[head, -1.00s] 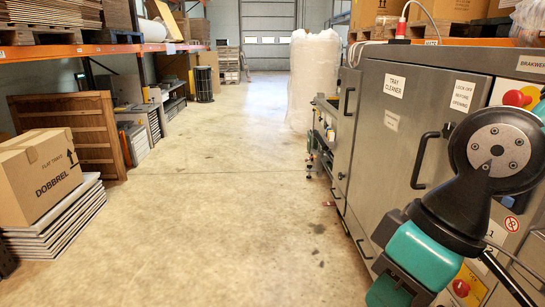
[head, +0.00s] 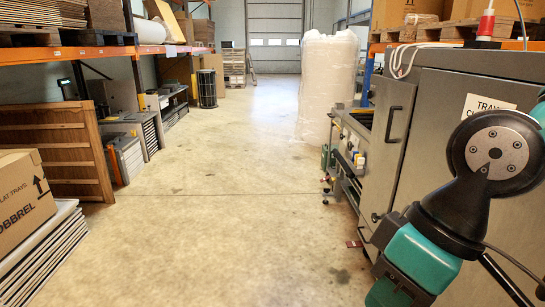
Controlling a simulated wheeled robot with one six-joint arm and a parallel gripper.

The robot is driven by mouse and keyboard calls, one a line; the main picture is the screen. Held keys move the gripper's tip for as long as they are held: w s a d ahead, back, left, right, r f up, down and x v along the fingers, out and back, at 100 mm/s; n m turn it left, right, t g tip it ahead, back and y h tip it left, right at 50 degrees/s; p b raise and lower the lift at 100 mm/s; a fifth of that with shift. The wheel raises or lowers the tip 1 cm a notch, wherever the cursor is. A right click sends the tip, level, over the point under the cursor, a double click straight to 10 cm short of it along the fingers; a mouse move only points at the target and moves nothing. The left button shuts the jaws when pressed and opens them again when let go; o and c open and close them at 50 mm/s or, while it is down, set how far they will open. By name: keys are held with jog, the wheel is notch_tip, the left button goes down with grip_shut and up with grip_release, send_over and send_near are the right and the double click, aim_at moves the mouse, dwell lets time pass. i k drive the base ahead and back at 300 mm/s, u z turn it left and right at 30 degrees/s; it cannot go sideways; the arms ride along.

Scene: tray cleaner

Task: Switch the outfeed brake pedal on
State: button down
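The tray cleaner (head: 437,115) is a grey metal cabinet on the right, with a white label that my arm partly covers. Its far end (head: 346,150) carries a low conveyor-like section with small bottles and fittings. A small dark red item (head: 354,244) lies low on the floor by the cabinet's near base; it may be a pedal, but it is too small to tell, and its on or off state does not show. My black and teal arm fills the lower right. My gripper is not in view.
A wide concrete aisle (head: 230,220) is clear ahead. On the left are a cardboard box (head: 22,200) on stacked panels (head: 45,255), a wooden pallet (head: 55,150) and racking. A tall wrapped stack (head: 325,85) stands beyond the machine. Small floor-level fittings (head: 326,190) jut into the aisle.

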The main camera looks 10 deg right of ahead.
aim_at(350, 244)
jog(key=i, duration=3.05)
jog(key=z, duration=0.3)
